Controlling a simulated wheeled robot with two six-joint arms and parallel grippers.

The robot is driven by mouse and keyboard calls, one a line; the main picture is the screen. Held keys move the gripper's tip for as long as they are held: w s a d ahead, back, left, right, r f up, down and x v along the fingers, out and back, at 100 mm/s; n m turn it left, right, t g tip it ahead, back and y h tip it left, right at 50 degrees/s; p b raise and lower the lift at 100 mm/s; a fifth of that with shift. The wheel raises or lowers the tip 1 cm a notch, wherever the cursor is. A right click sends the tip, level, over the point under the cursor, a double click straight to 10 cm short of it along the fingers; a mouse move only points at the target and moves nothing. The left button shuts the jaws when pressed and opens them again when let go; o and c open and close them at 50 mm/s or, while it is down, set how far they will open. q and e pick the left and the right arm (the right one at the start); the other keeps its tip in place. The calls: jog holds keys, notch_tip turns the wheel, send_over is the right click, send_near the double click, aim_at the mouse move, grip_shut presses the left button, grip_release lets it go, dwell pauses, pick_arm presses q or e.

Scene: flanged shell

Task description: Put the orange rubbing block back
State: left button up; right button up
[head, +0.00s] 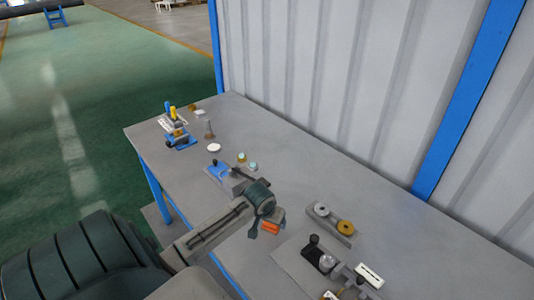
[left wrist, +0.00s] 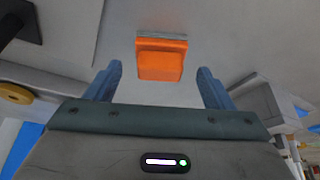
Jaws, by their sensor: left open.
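The orange rubbing block (head: 269,229) is at my left gripper (head: 262,222) over the front part of the grey table. In the left wrist view the block (left wrist: 160,62) is orange with a grey strip along its far edge. It lies centred between and slightly ahead of the open fingertips (left wrist: 160,70), with a gap on each side. Neither finger visibly touches it. In the head view the gripper partly hides the block, and I cannot tell what it rests on. My right gripper is not in view.
A grey plate (head: 290,265) with a black-knobbed fixture is right of my gripper. A holder with round discs (head: 346,228) stands beyond it. A blue fixture (head: 219,170) and small round parts are farther left. A ribbed wall (head: 330,80) backs the table (head: 400,215).

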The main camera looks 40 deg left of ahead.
pick_arm(q)
jog(key=b+v, duration=0.1)
jog(key=v, duration=0.9)
jog(key=shift+r+b, duration=0.15)
jog(key=shift+b, duration=0.15)
